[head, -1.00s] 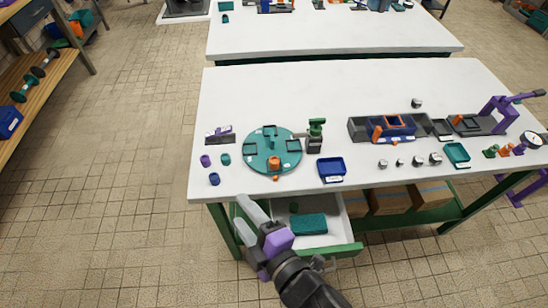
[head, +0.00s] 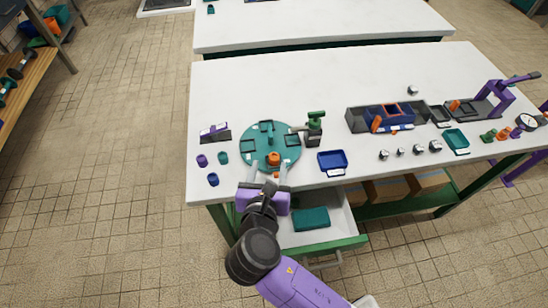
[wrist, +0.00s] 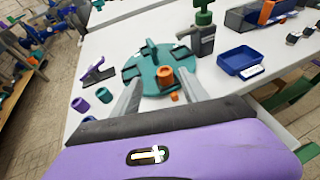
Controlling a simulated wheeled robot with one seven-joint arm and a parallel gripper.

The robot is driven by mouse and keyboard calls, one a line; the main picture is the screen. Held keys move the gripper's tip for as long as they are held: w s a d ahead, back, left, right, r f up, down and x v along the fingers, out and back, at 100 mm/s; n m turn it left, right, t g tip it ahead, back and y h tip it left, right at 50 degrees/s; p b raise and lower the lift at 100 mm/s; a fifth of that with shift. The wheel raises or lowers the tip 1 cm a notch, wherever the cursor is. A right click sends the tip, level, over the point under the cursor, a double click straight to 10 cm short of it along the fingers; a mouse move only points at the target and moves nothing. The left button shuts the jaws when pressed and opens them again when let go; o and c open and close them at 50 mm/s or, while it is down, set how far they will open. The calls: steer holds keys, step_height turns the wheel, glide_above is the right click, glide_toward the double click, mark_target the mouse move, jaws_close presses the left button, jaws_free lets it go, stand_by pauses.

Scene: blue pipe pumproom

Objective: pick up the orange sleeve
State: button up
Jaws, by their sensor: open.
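The orange sleeve (head: 273,158) stands upright near the front of a round teal turntable (head: 253,148). In the wrist view the sleeve (wrist: 165,77) shows its open top. My gripper (head: 268,170) is open and empty at the table's front edge, on the near side of the sleeve. In the wrist view its two fingers point toward the turntable, with the sleeve between and beyond the tips of my gripper (wrist: 164,84). A smaller orange piece (wrist: 175,97) lies just in front of the turntable, between the fingers in that view.
Purple (head: 202,160), teal (head: 223,157) and blue (head: 213,179) sleeves stand left of the turntable. An open drawer (head: 342,218) juts out below. The table's back left is clear.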

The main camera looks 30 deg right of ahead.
mark_target(274, 160)
steer(key=x, duration=0.4)
steer(key=shift+s+d+f, duration=0.2)
steer(key=shift+d+f, duration=0.1)
steer(key=shift+f, duration=0.1)
steer(key=shift+w+d+f, duration=0.25)
steer(key=shift+w+d, duration=0.05)
steer(key=shift+w, duration=0.2)
jaws_close()
